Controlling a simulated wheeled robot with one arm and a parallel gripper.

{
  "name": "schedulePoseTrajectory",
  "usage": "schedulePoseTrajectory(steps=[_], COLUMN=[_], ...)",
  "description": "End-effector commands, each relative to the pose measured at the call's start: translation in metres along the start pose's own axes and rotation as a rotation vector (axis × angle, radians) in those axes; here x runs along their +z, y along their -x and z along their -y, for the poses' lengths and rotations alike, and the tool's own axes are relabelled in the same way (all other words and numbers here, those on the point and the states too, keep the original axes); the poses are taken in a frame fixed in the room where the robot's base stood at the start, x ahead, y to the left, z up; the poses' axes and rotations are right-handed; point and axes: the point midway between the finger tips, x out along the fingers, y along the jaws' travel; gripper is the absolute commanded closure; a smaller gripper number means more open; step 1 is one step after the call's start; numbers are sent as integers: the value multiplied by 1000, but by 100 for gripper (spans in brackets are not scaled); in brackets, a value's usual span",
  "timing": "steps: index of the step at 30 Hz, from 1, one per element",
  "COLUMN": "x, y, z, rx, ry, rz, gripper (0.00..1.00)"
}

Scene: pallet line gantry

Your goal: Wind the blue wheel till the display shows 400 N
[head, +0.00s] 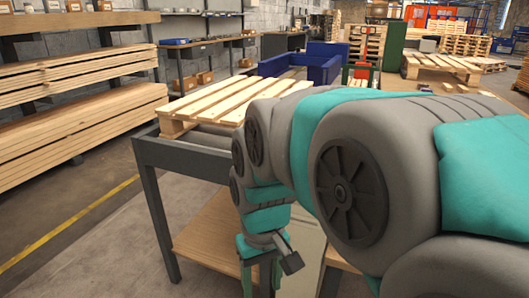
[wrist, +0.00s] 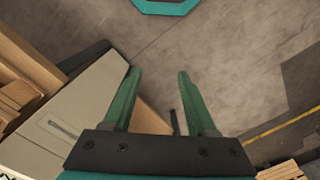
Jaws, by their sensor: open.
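My gripper (wrist: 155,95) is open and empty in the wrist view, its two green fingers apart above the grey floor. In the head view my gripper (head: 259,270) hangs low in front of the workbench, partly cut off by the bottom edge. I see no blue wheel and no display reading in either view. My arm covers much of the right side of the head view and may hide them. A pale grey cabinet-like box (wrist: 72,118) lies left of the fingers in the wrist view; I cannot tell what it is.
A dark-framed workbench (head: 158,190) with a wooden pallet (head: 215,102) on top stands near my arm. Timber racks (head: 75,95) line the left wall. A blue bin (head: 310,65) and more pallets stand behind. Floor at the lower left, around a yellow line (head: 70,235), is clear.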

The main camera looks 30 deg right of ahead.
Motion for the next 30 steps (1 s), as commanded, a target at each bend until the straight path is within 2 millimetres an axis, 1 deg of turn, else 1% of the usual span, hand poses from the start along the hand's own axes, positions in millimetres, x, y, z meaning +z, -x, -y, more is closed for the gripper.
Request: schedulePoseTrajectory(steps=[1, 8, 11, 13, 14, 15, 17, 18, 20, 21, 23, 24, 27, 30], x=[-9, -55, -82, -104, -114, -129, -148, -161, -177, -186, -198, -204, -213, -217], y=[4, 31, 47, 62, 68, 77, 91, 101, 115, 122, 135, 142, 155, 164], z=[-4, -26, -43, -61, -70, -84, -107, -123, -150, -168, -194, -210, -245, -268], rx=[-2, -8, -8, -6, -6, -4, 0, 4, 12, 19, 32, 39, 58, 71], ry=[-7, -36, -55, -76, -86, -100, -125, -140, -167, -184, -210, -225, -258, -279], rz=[-10, -73, -110, -147, -161, -184, -218, -243, -280, -300, -334, -351, -387, -411], gripper=[43, 43, 43, 43, 43, 43, 43, 43, 43, 43, 43, 43, 43, 43])
